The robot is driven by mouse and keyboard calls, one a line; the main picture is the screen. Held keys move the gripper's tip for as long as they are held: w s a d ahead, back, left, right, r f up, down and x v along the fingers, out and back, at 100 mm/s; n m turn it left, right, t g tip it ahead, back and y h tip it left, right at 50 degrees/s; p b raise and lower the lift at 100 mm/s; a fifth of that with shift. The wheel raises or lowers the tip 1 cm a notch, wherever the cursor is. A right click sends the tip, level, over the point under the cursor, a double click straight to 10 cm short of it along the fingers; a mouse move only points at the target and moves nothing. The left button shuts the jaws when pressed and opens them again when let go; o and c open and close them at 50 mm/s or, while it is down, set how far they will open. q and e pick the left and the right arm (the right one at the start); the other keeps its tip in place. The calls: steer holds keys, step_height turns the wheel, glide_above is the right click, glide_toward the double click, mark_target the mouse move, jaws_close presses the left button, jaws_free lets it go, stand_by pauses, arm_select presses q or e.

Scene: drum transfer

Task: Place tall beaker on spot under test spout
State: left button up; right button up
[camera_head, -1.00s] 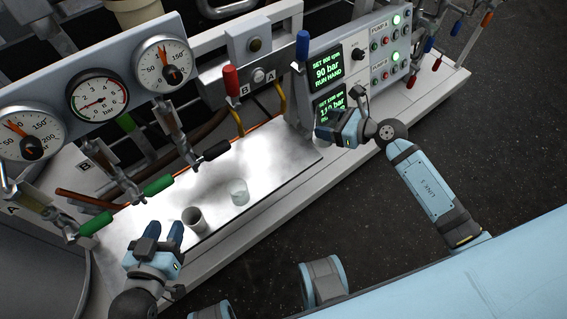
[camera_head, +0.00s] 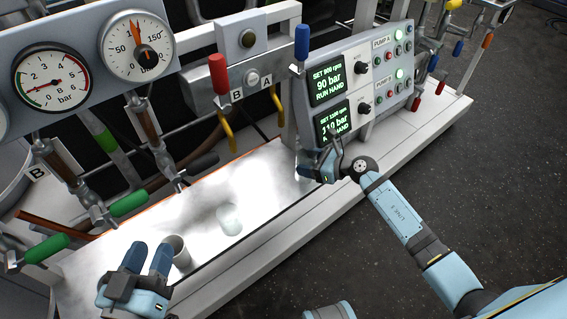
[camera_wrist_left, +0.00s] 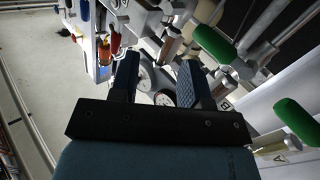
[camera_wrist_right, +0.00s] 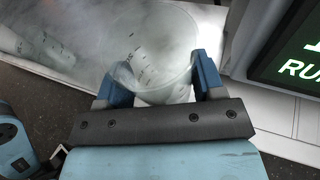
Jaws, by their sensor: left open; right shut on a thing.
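My right gripper (camera_head: 320,165) is shut on a clear graduated beaker (camera_wrist_right: 160,50), apparently the tall beaker, held between both fingers in the right wrist view. In the head view this gripper is beside the bench's right end, in front of the lower display, and the beaker is hard to make out. My left gripper (camera_head: 150,254) is open and empty at the bench's front left; its spread fingers show in the left wrist view (camera_wrist_left: 157,70). A valve with a black handle (camera_head: 203,164) hangs above the bench. I cannot tell which outlet is the test spout, or see its spot.
A clear beaker (camera_head: 229,220) and a grey cup (camera_head: 178,252) stand on the white bench top (camera_head: 265,190). Green valve handles (camera_head: 128,202), gauges (camera_head: 143,45) and a red lever (camera_head: 218,75) line the back. The control panel (camera_head: 362,80) stands at right.

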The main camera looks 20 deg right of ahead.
steer(key=b+x, duration=0.1)
steer(key=x, duration=0.2)
steer(key=b+x, duration=0.1)
steer(key=x, duration=0.2)
steer(key=b+x, duration=0.1)
steer(key=x, duration=0.2)
steer(key=shift+f, duration=0.25)
arm_select(q)
steer(key=r, duration=0.1)
steer(key=d+h, duration=0.1)
steer(key=r+t, duration=0.1)
steer(key=shift+s+d+r+h, duration=0.15)
steer(key=shift+d+r+h, duration=0.1)
steer(key=shift+r+h, duration=0.05)
arm_select(e)
steer(key=shift+d, duration=0.1)
steer(key=shift+f, duration=0.1)
steer(key=o, duration=1)
arm_select(q)
steer(key=shift+f, duration=0.25)
